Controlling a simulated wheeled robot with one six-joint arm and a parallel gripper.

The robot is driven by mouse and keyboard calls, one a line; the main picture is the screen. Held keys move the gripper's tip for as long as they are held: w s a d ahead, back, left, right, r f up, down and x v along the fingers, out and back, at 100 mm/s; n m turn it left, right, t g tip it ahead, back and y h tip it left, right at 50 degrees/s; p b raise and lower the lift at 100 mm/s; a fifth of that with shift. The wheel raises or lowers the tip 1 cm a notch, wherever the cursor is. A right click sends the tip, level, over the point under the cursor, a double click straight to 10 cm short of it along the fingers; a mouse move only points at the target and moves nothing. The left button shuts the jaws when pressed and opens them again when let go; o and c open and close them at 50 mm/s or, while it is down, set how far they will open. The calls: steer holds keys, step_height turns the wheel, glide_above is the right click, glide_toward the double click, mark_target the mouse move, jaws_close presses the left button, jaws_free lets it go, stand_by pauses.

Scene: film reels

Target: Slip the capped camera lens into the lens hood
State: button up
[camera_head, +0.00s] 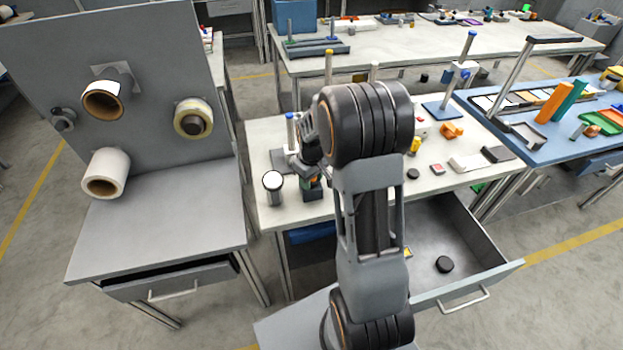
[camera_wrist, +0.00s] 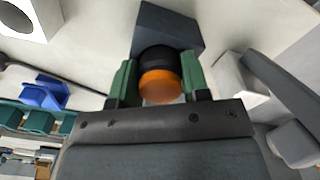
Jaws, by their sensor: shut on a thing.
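My gripper (camera_wrist: 157,78) has its green fingers closed on both sides of a short black cylinder with an orange end (camera_wrist: 161,86), which looks like the capped camera lens. A dark blue-grey block (camera_wrist: 165,27) lies just beyond it; whether they touch is unclear. In the head view my gripper (camera_head: 311,177) is low over this block (camera_head: 312,193), partly hidden by my arm.
A post on a dark base (camera_head: 284,160) stands close behind my gripper. Small parts lie on the right of the white table (camera_head: 262,217). A grey bench with tape rolls (camera_head: 150,235) is at left.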

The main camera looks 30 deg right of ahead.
steer(key=shift+s+f+g+p, duration=0.3)
steer(key=shift+s+f+p, duration=0.1)
steer(key=shift+f+p, duration=0.05)
steer(key=shift+r, duration=0.25)
steer(key=shift+r+p, duration=0.25)
steer(key=shift+p, duration=0.05)
stand_by(0.9)
steer(key=shift+f+b, duration=0.35)
steer(key=shift+f, duration=0.05)
steer(key=shift+s+a+f+b, duration=0.1)
steer(key=shift+s+f+b, duration=0.2)
steer(key=shift+f, duration=0.3)
steer(key=shift+w+r+p, duration=0.2)
steer(key=shift+r+p, duration=0.3)
steer(key=shift+r, duration=0.2)
stand_by(0.6)
